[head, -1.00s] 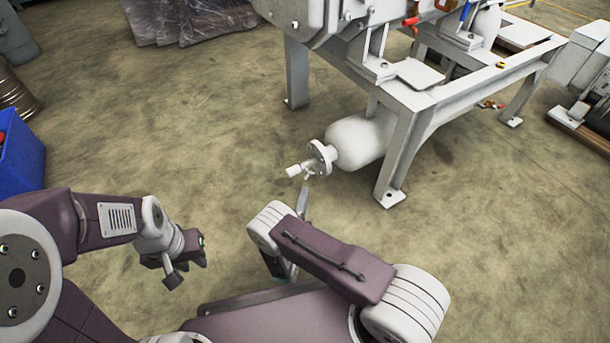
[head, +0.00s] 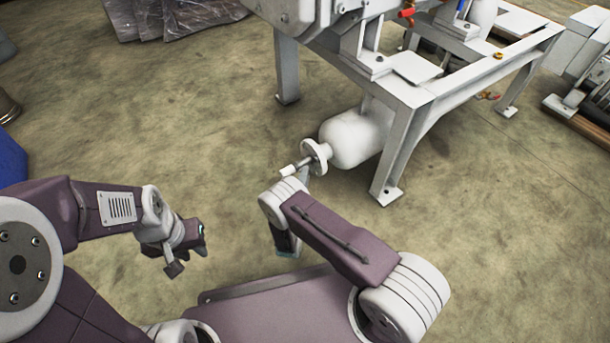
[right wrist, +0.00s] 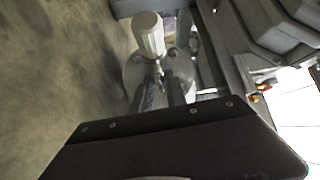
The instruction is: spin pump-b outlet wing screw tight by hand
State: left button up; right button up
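In the head view, the pump outlet is a white flange (head: 316,157) on the end of a white tank (head: 352,138). A pale cylindrical knob (head: 289,170) sticks out from it. It also shows large in the right wrist view (right wrist: 149,34), with a small metal part (right wrist: 158,70) below it that may be the wing screw. My right gripper (right wrist: 162,88) has its two fingers apart, pointing at the outlet close to this part; contact is unclear. In the head view my forearm mostly hides it. My left gripper (head: 188,260) hangs above the floor, away from the outlet; its opening is unclear.
A grey steel frame (head: 403,150) with a leg beside the tank stands at the right. Plastic-wrapped sheets (head: 175,15) lie at the back left. A blue bin (head: 10,160) is at the left edge. The floor left of the outlet is clear.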

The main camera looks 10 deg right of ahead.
grip_shut()
jog(key=shift+r+p, duration=0.2)
jog(key=shift+p, duration=0.5)
jog(key=m+g+y+p, duration=0.2)
jog(key=m+g+p, duration=0.1)
jog(key=p, duration=0.4)
jog(key=shift+r+p, duration=0.15)
jog(key=shift+p, duration=0.15)
jog(key=shift+m+g+y+p, duration=0.35)
jog(key=shift+m+p, duration=0.25)
jog(key=shift+p, duration=0.3)
jog(key=shift+f+g, duration=0.25)
jog(key=shift+f, duration=0.05)
jog(key=shift+o, duration=2.1)
grip_release()
jog(key=shift+s+r+p, duration=0.1)
jog(key=shift+p, duration=0.25)
